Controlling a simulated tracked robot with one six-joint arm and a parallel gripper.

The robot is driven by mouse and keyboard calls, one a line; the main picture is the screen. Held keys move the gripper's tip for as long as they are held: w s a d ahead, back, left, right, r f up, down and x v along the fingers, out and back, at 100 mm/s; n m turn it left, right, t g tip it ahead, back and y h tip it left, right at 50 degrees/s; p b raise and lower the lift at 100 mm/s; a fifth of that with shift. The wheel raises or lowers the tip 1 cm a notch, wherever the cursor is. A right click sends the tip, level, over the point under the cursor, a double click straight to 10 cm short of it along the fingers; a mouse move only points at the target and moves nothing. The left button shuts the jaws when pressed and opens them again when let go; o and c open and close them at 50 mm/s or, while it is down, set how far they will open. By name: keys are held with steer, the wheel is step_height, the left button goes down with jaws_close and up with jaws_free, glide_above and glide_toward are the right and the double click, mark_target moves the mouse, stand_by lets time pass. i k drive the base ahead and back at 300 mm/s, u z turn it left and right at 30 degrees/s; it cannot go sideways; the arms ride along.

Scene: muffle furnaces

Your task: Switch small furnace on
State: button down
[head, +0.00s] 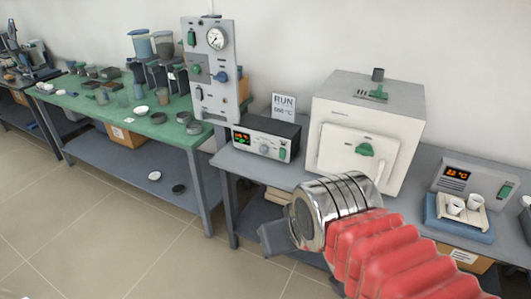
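A white box furnace (367,135) stands on the grey bench, its door closed, with a green handle (365,150) on the front. A control box (266,138) to its left has a lit display, a knob and a green switch (282,155). Another grey unit (472,186) to its right shows an orange "22 °C" readout and a green switch (506,191). I cannot tell which of these belongs to the small furnace. My gripper (277,238) is low in front of the bench, apart from the controls; its fingers are mostly hidden behind my metal wrist.
A "RUN" card (284,106) stands behind the control box. A blue tray (459,218) with white crucibles sits at right. A tall gauge panel (211,67) and a green-topped table (140,125) with jars and dishes are at left. The floor at lower left is clear.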

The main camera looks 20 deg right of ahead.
mark_target(282, 151)
steer(key=u, duration=0.4)
steer(key=i, duration=1.2)
steer(key=z, duration=0.15)
